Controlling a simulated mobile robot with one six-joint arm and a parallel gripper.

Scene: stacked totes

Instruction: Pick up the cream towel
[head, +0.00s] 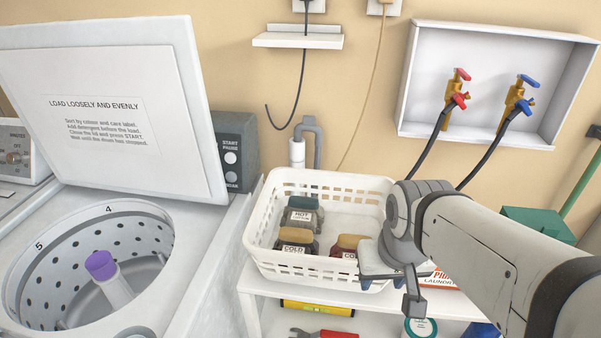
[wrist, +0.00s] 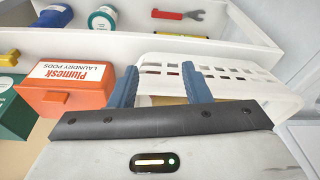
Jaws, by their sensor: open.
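I cannot make out a cream towel for certain in either view. In the wrist view a small tan patch shows between the fingers, and I cannot tell what it is. My gripper (head: 390,286) is at the front right corner of the white basket (head: 310,268), hiding that corner. In the wrist view my gripper (wrist: 160,68) shows two blue fingers spread apart, with nothing clearly held. The slotted wall of the basket (wrist: 240,78) lies behind and beside the fingers there.
The basket holds several labelled containers, one marked HOT (head: 302,216). An orange laundry pods box (wrist: 64,90) stands near the gripper. An open washer drum (head: 146,268) is at left. Hoses with red and blue taps (head: 458,97) hang behind my arm. A lower shelf holds a yellow level (head: 318,307).

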